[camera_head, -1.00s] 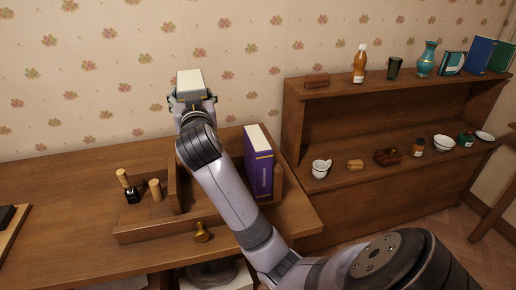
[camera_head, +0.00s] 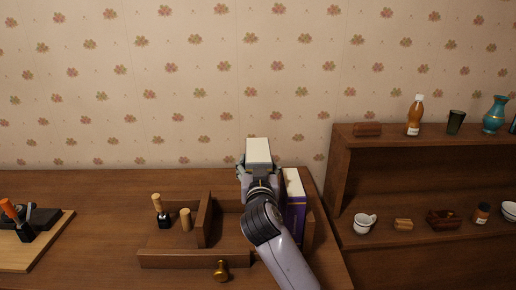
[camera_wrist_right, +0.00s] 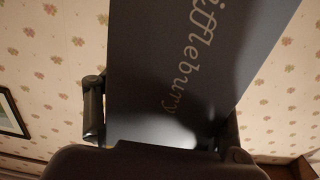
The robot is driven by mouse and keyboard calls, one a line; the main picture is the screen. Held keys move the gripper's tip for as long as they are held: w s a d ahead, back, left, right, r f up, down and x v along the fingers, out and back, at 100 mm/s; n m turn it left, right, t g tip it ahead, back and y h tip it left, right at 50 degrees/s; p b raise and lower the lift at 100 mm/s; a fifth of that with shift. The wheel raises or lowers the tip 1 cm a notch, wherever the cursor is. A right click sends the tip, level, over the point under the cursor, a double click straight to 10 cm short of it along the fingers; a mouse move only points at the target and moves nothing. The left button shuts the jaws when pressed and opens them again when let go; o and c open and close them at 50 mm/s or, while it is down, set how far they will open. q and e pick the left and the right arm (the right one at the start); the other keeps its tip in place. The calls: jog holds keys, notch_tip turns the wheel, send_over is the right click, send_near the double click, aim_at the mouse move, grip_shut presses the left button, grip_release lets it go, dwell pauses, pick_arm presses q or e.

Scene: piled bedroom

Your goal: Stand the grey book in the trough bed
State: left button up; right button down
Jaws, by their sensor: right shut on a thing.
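The grey book (camera_head: 258,150) shows its pale page edge facing up in the head view. In the right wrist view its dark grey cover (camera_wrist_right: 165,85) with pale lettering fills the middle. My right gripper (camera_head: 258,172) is shut on the book and holds it upright, above the rear of the wooden trough (camera_head: 195,260). The trough sits on the desk; its wide bed (camera_head: 230,232) lies right of a tall divider (camera_head: 204,222). A purple book (camera_head: 294,212) stands at the bed's right end, partly hidden by my arm. My left gripper is not in view.
A dark bottle with a wooden cap (camera_head: 162,212) and a wooden peg (camera_head: 186,219) stand in the left compartment. A brass knob (camera_head: 220,271) is in front. A board with tools (camera_head: 28,248) lies left; a shelf unit (camera_head: 352,172) stands right.

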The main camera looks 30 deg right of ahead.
notch_tip(320, 180, down, 6)
jog(key=shift+f, duration=0.1)
jog(key=shift+f+b, duration=0.3)
jog(key=shift+f, duration=1.55)
jog(key=c, duration=0.9)
grip_release()
jog(key=shift+f, duration=0.35)
jog(key=o, duration=0.5)
jog(key=shift+r, duration=0.1)
jog(key=shift+r, duration=0.1)
